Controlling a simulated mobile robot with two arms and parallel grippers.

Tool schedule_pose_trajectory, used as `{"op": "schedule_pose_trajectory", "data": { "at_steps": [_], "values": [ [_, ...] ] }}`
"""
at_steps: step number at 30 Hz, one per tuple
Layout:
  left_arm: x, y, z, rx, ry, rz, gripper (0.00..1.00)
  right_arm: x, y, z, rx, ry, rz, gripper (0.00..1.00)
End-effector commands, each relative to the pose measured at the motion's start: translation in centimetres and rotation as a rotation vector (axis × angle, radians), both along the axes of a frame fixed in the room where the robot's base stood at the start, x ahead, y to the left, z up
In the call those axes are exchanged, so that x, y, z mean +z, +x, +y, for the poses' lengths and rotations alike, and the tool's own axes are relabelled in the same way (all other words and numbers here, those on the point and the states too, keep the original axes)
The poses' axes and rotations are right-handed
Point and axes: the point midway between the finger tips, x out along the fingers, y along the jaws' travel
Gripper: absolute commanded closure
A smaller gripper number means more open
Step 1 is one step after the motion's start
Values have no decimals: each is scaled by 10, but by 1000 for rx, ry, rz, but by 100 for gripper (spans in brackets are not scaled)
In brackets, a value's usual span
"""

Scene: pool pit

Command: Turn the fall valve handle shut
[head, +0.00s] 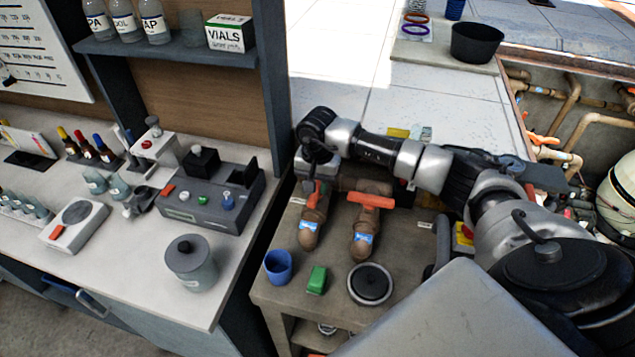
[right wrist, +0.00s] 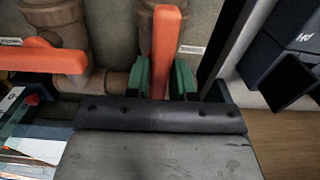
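Two brown pipe valves with orange handles stand on the grey bench. The left valve's handle (head: 315,190) points along its pipe and also shows in the right wrist view (right wrist: 166,42). The right valve's handle (head: 370,200) lies crosswise and shows at the left of the right wrist view (right wrist: 42,57). Both blue labels are too small to read, so I cannot tell which is the fall valve. My right gripper (right wrist: 163,80) has its green fingertips close on both sides of the left valve's handle, seemingly shut on it. My left gripper is not in view.
The grey bench (head: 272,292) also holds a blue cup (head: 278,266), a green block (head: 317,280) and a round dark lidded thing (head: 370,283) in front of the valves. A lab counter with a lidded jar (head: 191,262) and instruments stands at left. An open pipe pit (head: 570,105) lies at right.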

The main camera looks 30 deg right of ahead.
Motion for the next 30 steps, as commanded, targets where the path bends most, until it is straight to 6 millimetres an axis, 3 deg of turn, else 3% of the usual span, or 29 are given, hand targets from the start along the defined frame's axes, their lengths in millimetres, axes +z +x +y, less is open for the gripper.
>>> {"op": "schedule_pose_trajectory", "data": {
  "at_steps": [1, 3, 16, 30],
  "values": [
    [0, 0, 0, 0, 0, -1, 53, 0, 0, 0, 0, 1, 1, 90],
    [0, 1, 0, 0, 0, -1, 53, 0, 0, 0, 1, 0, 1, 100],
    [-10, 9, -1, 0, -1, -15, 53, -3, -1, 0, -76, -1, 2, 100],
    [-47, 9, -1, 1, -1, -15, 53, -5, -2, 0, -467, 1, 2, 100]
  ]
}}
